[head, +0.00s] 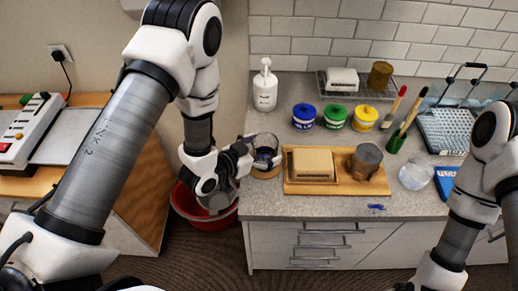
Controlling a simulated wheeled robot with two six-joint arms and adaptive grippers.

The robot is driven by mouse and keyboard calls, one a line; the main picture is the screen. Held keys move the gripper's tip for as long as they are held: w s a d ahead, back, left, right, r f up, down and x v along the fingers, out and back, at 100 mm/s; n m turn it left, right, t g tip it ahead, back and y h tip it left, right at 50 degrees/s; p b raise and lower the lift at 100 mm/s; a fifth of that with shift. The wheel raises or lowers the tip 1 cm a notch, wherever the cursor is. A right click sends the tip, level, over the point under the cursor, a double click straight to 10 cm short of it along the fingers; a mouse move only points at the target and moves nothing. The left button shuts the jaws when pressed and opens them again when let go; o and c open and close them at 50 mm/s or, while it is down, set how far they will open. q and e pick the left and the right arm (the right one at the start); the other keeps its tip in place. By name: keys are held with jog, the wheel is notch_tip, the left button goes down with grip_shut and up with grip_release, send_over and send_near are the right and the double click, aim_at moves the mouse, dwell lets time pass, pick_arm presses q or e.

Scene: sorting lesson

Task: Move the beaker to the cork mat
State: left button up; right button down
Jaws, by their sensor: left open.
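A clear glass beaker (266,142) stands upright at the left front corner of the grey counter. A round brown cork mat (265,174) shows under it; the beaker appears to rest on the mat, though the gripper hides part of the contact. My left gripper (258,156) is open at the beaker's left side, its fingers close around the glass. I cannot tell whether they touch it. My right arm enters at the right, and its gripper is not in view.
Right of the beaker, a wooden board (337,187) bears a beige block (312,163) and a grey cup (366,160). Paint pots, a white pump bottle (265,86) and a wire rack (350,84) stand behind. A clear bowl (413,175) is farther right. A red tub (205,208) is on the floor.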

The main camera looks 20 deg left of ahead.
pick_arm(q)
jog(key=shift+s+a, duration=0.2)
jog(key=shift+s, duration=0.05)
jog(key=b+v, duration=0.1)
jog(key=v, duration=0.5)
jog(key=shift+s+a+b, duration=0.1)
jog(key=shift+b, duration=0.25)
jog(key=p+v, duration=0.4)
jog(key=v, duration=0.1)
jog(key=shift+r, duration=0.1)
